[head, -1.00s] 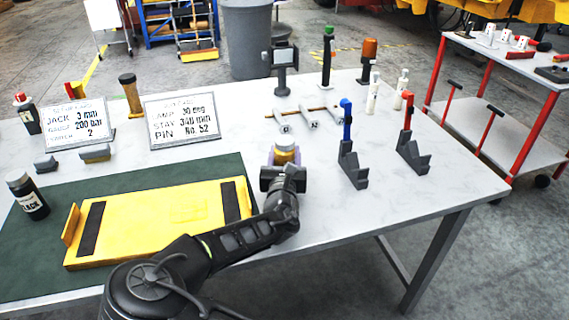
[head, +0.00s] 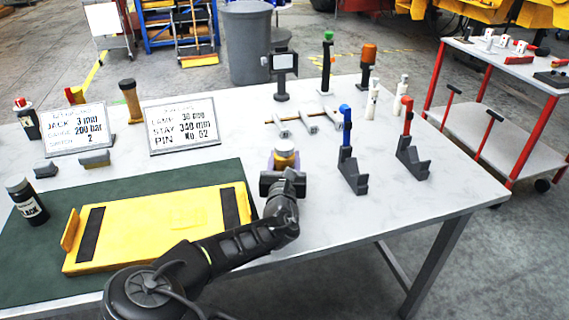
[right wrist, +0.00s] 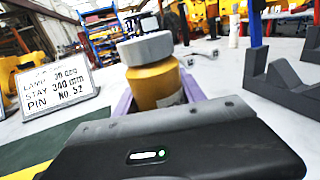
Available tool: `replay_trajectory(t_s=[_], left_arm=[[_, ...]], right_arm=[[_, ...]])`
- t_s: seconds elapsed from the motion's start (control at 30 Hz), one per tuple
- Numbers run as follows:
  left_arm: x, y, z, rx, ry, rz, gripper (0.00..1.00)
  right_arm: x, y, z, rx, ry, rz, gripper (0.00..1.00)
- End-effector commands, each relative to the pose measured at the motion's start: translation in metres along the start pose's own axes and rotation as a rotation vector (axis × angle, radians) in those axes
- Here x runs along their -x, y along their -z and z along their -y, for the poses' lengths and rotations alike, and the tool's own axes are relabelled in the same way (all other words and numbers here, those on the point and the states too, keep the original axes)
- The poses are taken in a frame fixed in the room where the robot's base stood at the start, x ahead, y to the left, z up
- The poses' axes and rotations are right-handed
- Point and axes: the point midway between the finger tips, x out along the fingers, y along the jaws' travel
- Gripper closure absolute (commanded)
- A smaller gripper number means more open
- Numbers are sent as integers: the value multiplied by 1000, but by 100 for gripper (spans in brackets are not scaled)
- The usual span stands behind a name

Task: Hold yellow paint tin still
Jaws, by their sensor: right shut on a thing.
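The yellow paint tin (head: 286,159) stands upright on the table in the head view, with a pale grey lid. It shows larger in the right wrist view (right wrist: 157,84), where my gripper body hides its lower part. My right gripper (head: 284,170) reaches it from the near side and is shut on it. Pale purple finger parts (right wrist: 124,104) show on either side of the tin. My left gripper is not in any view.
A yellow plate (head: 160,225) lies on a green mat (head: 40,278) at left, beside a black bottle (head: 27,203). Two signs stand behind. Grey blocks (head: 352,178) holding blue and red-handled tools are at right. The table's right front is clear.

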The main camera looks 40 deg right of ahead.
Motion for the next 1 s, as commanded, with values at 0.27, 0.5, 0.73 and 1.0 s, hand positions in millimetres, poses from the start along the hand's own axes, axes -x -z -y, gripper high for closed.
replay_trajectory(t_s=[0.27,0.5,0.73,1.0], left_arm=[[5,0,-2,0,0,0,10],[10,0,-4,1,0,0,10],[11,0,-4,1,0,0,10],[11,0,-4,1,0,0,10]], right_arm=[[0,-37,-1,-3,-2,6,100],[0,-81,-1,-4,-2,6,100],[0,-100,-1,-2,-2,3,100],[0,-100,0,-1,-2,3,100]])
